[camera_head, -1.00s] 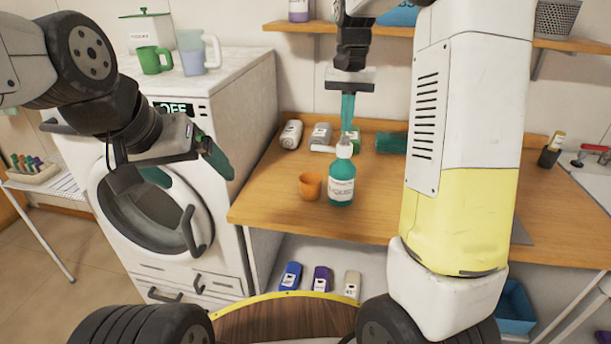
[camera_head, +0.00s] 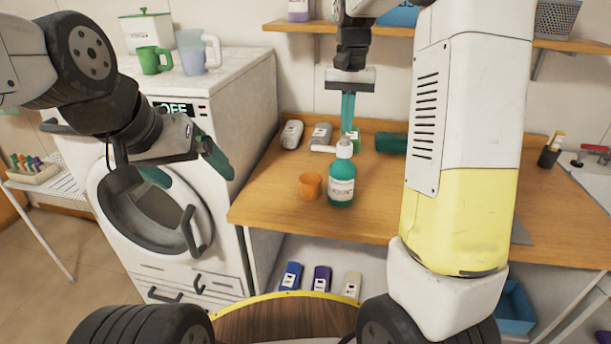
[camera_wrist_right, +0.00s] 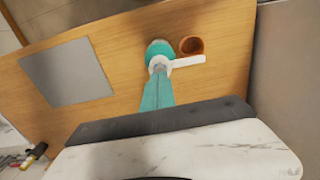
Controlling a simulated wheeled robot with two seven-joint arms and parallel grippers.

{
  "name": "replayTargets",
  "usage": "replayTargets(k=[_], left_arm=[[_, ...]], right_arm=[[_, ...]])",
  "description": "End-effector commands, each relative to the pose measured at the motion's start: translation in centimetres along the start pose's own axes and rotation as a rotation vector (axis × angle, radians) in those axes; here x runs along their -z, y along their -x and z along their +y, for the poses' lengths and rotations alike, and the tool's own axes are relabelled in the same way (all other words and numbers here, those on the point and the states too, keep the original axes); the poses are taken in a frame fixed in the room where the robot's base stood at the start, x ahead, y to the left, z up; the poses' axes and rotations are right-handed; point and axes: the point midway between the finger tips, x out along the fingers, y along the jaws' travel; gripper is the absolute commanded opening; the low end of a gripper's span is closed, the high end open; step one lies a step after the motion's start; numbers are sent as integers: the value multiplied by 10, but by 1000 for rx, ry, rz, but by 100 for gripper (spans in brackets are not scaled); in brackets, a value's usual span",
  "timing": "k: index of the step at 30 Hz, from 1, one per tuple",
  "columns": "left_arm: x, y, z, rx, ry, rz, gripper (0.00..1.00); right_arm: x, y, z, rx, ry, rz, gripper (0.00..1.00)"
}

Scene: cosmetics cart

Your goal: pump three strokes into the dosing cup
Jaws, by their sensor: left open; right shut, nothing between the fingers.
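The teal pump bottle (camera_head: 342,188) stands upright on the wooden counter, its white pump head (camera_head: 343,150) on top. The spout points left, towards the orange dosing cup (camera_head: 310,185), which stands beside the bottle. In the right wrist view the spout (camera_wrist_right: 186,62) ends near the cup (camera_wrist_right: 191,46). The cup's inside looks dark; its contents cannot be told. My right gripper (camera_head: 347,129) is shut and empty, pointing down at the pump head; whether its tips touch it is unclear. They also overlap it in the wrist view (camera_wrist_right: 158,78). My left gripper (camera_head: 185,172) is open and empty before the washing machine.
Grey and white bottles (camera_head: 320,135) and a dark green item (camera_head: 391,143) lie behind the pump bottle. The washing machine (camera_head: 255,88) carries a green mug (camera_head: 154,60) and a jug. A shelf (camera_head: 400,30) hangs above. The counter left of the cup is clear.

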Motion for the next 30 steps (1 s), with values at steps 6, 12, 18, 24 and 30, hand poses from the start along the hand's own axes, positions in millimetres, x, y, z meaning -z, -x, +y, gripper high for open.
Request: replayTargets(k=[6, 12, 18, 24, 30], left_arm=[[0, 0, 0, 0, 0, 0, 93], [0, 0, 0, 0, 0, 0, 93], [0, 0, 0, 0, 0, 0, 93], [0, 0, 0, 0, 0, 0, 93], [0, 0, 0, 0, 0, 0, 93]], right_arm=[[0, -1, 0, 0, 0, 0, 0], [0, -8, 0, 0, 0, 0, 0], [0, -15, 0, -1, 0, -1, 0], [0, -22, 0, -1, 0, -1, 0], [0, -29, 0, -1, 0, -1, 0]])
